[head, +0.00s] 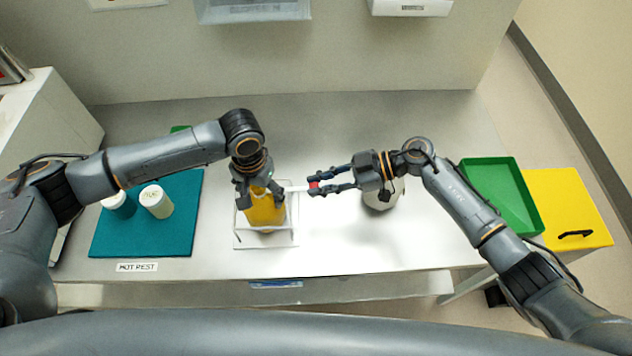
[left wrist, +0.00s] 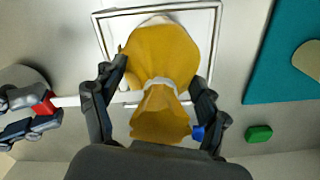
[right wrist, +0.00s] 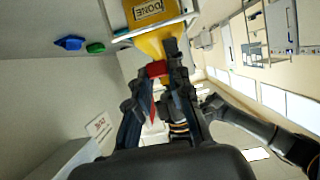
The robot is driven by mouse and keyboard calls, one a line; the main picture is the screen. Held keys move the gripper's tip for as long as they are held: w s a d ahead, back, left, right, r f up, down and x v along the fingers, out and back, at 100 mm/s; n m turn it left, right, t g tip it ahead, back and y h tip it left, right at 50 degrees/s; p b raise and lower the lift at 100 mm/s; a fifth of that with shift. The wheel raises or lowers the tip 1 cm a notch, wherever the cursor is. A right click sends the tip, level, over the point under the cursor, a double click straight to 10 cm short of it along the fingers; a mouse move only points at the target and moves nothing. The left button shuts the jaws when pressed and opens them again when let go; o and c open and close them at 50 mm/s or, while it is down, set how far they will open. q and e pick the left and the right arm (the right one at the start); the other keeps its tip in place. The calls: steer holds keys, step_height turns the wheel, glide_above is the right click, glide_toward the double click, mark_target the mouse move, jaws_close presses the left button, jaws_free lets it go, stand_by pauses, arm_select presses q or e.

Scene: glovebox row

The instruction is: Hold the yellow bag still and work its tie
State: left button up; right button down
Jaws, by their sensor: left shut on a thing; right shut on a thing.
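The yellow bag (head: 265,209) stands in a white wire frame (head: 238,239) on the bench. My left gripper (head: 258,183) is over its top; in the left wrist view the fingers lie on both sides of the bag's gathered neck (left wrist: 160,97), shut on it. The tie is a white strip (head: 297,188) running from the neck to a red end (head: 313,185). My right gripper (head: 318,183) is shut on that red end, which also shows between its fingers in the right wrist view (right wrist: 157,69). The strip looks straight. The left gripper hides part of the bag in the head view.
A teal mat (head: 185,237) with two white-topped jars (head: 155,201) lies left. A silver round container (head: 384,198) sits beneath the right gripper. Small blue (right wrist: 70,43) and green (right wrist: 95,47) pieces lie near the bag.

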arm_select(q)
steer(key=shift+s+a+f, duration=0.1)
steer(key=shift+s+f, duration=0.15)
steer(key=shift+f, duration=0.1)
arm_select(e)
steer(key=c, duration=1.2)
jaws_free()
steer(key=shift+s, duration=0.15)
steer(key=v, duration=1.2)
steer(key=shift+f, duration=0.1)
arm_select(q)
steer(key=o, duration=1.1)
steer(key=shift+c, duration=0.2)
steer(key=o, duration=0.4)
steer(key=shift+o, duration=0.3)
steer(key=shift+w, duration=0.25)
steer(key=shift+r, duration=0.1)
